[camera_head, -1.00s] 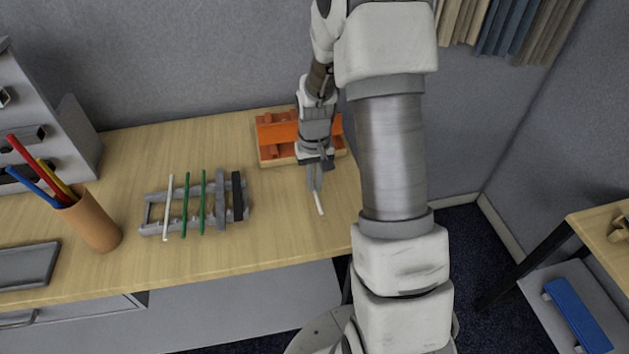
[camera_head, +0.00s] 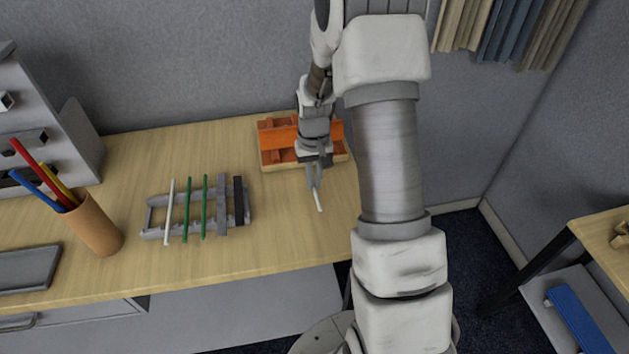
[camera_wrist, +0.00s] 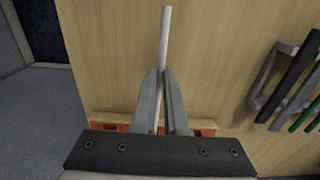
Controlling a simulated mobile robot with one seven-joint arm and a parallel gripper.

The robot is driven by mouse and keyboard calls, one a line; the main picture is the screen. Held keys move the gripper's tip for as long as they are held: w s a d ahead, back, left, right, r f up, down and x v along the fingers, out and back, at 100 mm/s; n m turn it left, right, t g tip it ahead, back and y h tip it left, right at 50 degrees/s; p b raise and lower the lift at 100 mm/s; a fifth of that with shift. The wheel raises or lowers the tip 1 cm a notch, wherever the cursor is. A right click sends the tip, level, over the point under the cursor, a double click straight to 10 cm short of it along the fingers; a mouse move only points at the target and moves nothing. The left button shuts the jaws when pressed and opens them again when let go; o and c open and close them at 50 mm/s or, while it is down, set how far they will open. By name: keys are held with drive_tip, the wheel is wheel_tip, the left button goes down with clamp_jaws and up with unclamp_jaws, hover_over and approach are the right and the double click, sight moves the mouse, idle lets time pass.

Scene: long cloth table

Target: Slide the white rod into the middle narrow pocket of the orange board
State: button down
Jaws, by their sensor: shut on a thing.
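My gripper (camera_head: 314,183) is shut on a white rod (camera_head: 320,203), in front of the orange board. In the wrist view the white rod (camera_wrist: 165,40) runs up between the two grey fingers (camera_wrist: 162,88) and sticks out beyond them. The orange board (camera_head: 277,138) lies at the back of the table in a pale wooden frame, and my arm hides its middle and part of its right side. In the wrist view only a strip of the board's frame (camera_wrist: 112,119) shows behind the fingers. I cannot make out the middle narrow pocket.
A grey rack (camera_head: 152,212) left of the gripper holds another white rod (camera_head: 170,212), green rods (camera_head: 188,210) and dark bars (camera_head: 238,200). A brown cup (camera_head: 95,225) of coloured pencils and a grey tray (camera_head: 28,267) stand further left. Bare table lies between rack and board.

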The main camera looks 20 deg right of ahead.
drive_tip(key=shift+w+d, duration=0.25)
drive_tip(key=shift+w, duration=0.95)
drive_tip(key=shift+w+d, duration=0.2)
drive_tip(key=shift+w, duration=0.95)
drive_tip(key=shift+w+d, duration=0.25)
drive_tip(key=shift+w, duration=0.95)
drive_tip(key=shift+w+d, duration=0.1)
drive_tip(key=shift+w, duration=0.25)
drive_tip(key=shift+w+d, duration=0.25)
drive_tip(key=shift+w, duration=0.95)
drive_tip(key=shift+s, duration=0.15)
drive_tip(key=shift+s+a+b, duration=0.2)
drive_tip(key=shift+s+a, duration=0.2)
drive_tip(key=shift+s, duration=1.55)
drive_tip(key=shift+s+a+b, duration=0.25)
drive_tip(key=shift+s+a, duration=0.15)
drive_tip(key=shift+s, duration=1.5)
drive_tip(key=shift+s+a+b, duration=0.2)
drive_tip(key=shift+s+a, duration=0.2)
drive_tip(key=shift+s, duration=1.55)
